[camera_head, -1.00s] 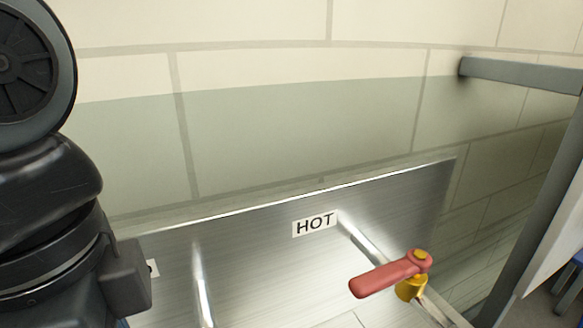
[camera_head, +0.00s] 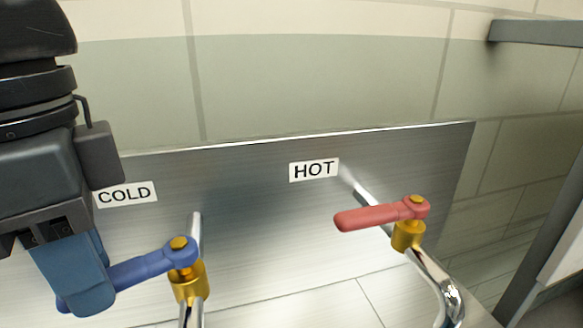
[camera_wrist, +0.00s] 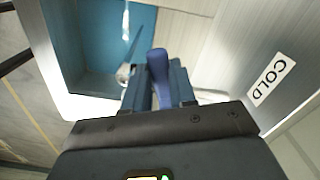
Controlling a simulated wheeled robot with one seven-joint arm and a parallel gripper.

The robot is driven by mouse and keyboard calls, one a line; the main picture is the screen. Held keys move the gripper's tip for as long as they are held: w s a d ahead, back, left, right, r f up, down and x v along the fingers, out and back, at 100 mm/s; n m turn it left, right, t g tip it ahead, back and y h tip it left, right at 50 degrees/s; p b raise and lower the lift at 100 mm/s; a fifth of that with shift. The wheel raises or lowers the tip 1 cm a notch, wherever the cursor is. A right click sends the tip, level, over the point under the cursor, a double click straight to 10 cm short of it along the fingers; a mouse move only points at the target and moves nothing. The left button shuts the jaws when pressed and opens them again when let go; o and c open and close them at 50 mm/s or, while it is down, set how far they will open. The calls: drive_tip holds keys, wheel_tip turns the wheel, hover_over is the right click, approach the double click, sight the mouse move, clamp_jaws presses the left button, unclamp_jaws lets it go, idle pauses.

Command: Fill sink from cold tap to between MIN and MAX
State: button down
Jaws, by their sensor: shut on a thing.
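The cold tap has a blue lever (camera_head: 150,268) on a brass body (camera_head: 189,282), in front of the COLD label (camera_head: 125,194). My gripper (camera_head: 78,285) is shut on the outer end of this lever, at the left in the head view. In the wrist view the blue lever (camera_wrist: 159,72) stands between my gripper's fingers (camera_wrist: 160,90). A sink basin with a blue inside (camera_wrist: 85,40) shows beyond them. A pale shiny streak lies over the basin; I cannot tell whether it is running water. No MIN or MAX mark and no water level can be made out.
The hot tap's red lever (camera_head: 380,215) points left, beside the HOT label (camera_head: 314,169). A steel splashback (camera_head: 260,200) stands behind both taps, against a tiled wall (camera_head: 320,80). A grey bar (camera_head: 540,32) juts in at upper right.

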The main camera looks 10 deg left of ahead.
drive_tip(key=shift+s+d+n+b, duration=0.1)
drive_tip(key=shift+d+n+b, duration=0.1)
drive_tip(key=shift+n+b, duration=0.1)
drive_tip(key=c, duration=0.9)
unclamp_jaws()
wheel_tip(320, 180, up, 8)
drive_tip(key=p, duration=0.3)
drive_tip(key=shift+f, duration=0.1)
drive_tip(key=shift+s, duration=0.1)
